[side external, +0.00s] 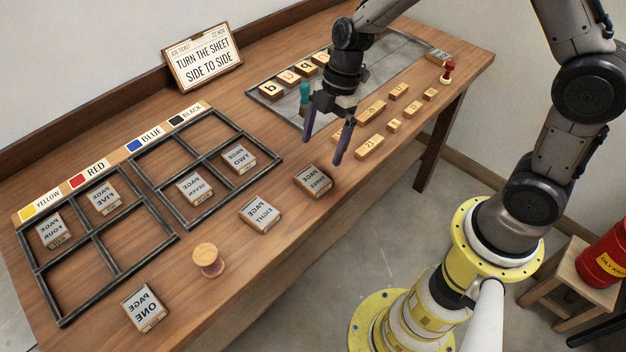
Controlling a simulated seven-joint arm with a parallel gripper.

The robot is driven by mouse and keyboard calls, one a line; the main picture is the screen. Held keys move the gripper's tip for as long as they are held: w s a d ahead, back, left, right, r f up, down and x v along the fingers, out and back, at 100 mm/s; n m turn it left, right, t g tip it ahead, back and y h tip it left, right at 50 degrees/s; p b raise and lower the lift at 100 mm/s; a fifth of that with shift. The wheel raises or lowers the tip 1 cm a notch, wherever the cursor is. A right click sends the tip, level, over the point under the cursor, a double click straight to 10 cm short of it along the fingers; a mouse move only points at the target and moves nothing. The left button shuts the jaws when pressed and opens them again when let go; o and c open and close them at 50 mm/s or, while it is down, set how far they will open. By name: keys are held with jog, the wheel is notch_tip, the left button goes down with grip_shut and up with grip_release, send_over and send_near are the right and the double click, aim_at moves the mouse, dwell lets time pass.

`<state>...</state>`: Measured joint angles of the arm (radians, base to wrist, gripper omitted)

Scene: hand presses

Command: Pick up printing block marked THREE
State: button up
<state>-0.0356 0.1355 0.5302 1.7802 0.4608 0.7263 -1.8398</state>
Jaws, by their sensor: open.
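The printing block that seems to read THREE (314,181), in small mirrored lettering, lies flat on the bare wooden bench near its front edge, right of the frames. It is a grey-faced block with a wooden body. My gripper (323,148) points down, open and empty, with its two purple fingers apart. It appears above and slightly behind this block and is not touching it. Similar blocks marked EIGHT (261,213) and ONE (146,307) lie loose on the bench to the left.
Two black divided frames (124,206) hold blocks FOUR (54,231), FIVE (104,198), SEVEN (195,188) and TWO (239,158). A wooden spool-like piece (208,259) stands at the front. Several small numbered blocks (369,147) lie right of the gripper. A green-handled tool (305,96) stands behind it.

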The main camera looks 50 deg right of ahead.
aim_at(313, 178)
jog(key=x, duration=0.8)
jog(key=shift+s+a+f, duration=0.15)
jog(key=shift+a+f, duration=0.05)
jog(key=c, duration=1.2)
